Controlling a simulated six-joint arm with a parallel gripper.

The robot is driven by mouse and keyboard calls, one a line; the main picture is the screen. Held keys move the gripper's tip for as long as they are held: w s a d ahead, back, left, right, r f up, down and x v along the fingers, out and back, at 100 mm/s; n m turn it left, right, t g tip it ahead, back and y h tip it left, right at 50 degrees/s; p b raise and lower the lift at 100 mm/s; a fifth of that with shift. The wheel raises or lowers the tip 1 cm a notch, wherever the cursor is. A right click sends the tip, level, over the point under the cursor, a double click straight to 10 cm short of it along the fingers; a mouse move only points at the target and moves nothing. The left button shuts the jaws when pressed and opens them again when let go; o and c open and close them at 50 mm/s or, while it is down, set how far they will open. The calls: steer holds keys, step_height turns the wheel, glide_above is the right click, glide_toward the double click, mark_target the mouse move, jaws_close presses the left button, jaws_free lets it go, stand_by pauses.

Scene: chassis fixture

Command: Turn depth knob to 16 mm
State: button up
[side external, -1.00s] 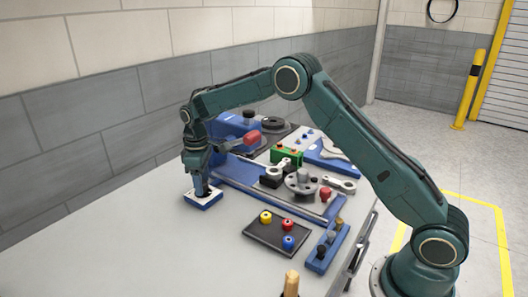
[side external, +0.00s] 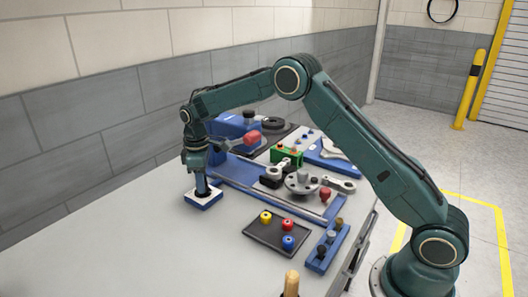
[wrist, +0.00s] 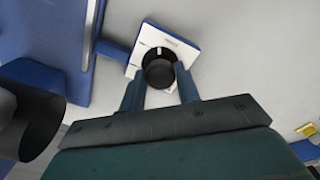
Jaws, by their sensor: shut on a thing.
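The depth knob (wrist: 158,69) is a round black knob with a white mark near its upper edge in the wrist view. It sits on a white-topped blue block, the knob base (wrist: 185,50). In the side external view the base (side external: 204,201) stands at the left of the bench, and the knob is mostly hidden by my fingers. My gripper (wrist: 159,88) points down over the base. Its two fingers are shut on the knob, one on each side. The marks on the white plate are too small to read.
A blue fixture plate (side external: 262,183) lies right of the knob base, with a red-ended part (side external: 247,137) above it. A dark tray (side external: 268,242) with red, yellow and blue pieces is in front. The bench left of the base is clear.

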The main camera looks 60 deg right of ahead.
steer(key=o, duration=1)
steer(key=shift+r, duration=0.15)
step_height(320, 180, up, 14)
steer(key=shift+f, duration=0.15)
